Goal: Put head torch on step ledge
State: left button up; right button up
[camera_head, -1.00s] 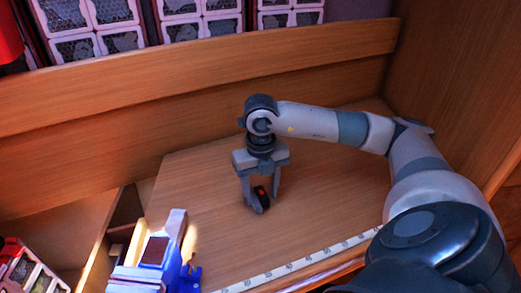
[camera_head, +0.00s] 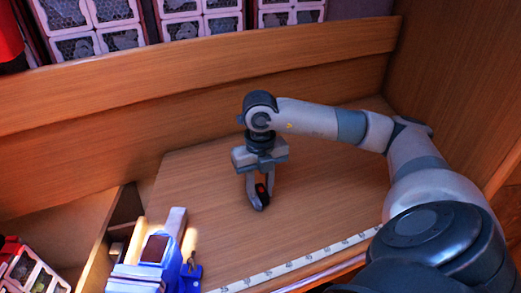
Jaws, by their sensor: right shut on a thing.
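The head torch (camera_head: 262,192) is a small black thing with a red-orange patch. It is between the fingers of my right gripper (camera_head: 258,203), low over the wooden worktop (camera_head: 320,205). My right gripper points down and is shut on it. I cannot tell whether the torch still touches the worktop. The wooden step ledge (camera_head: 200,65) seems to be the long raised board running across the back, above the worktop. My left gripper does not show.
A blue vise (camera_head: 150,262) stands at the front left edge. A measuring strip (camera_head: 300,262) runs along the front edge. Bins with mesh fronts (camera_head: 90,25) stand at the back above the ledge. A wooden side wall (camera_head: 455,90) bounds the right. The worktop around the gripper is clear.

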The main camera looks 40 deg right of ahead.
aim_at(263, 191)
jog(key=shift+r+b, duration=0.4)
jog(key=shift+r, duration=0.2)
jog(key=r, duration=0.1)
jog(key=b, duration=0.1)
jog(key=r, duration=0.1)
jog(key=shift+s+d+r+b, duration=0.25)
jog(key=shift+s+r+b, duration=0.05)
jog(key=shift+r, duration=0.05)
jog(key=s+d+r+b, duration=0.4)
jog(key=s+r, duration=0.2)
jog(key=s, duration=0.3)
jog(key=shift+s+d+r, duration=0.25)
jog(key=shift+s+r, duration=0.1)
jog(key=shift+r, duration=0.05)
jog(key=shift+s, duration=0.15)
jog(key=shift+s+d, duration=0.1)
jog(key=shift+d, duration=0.1)
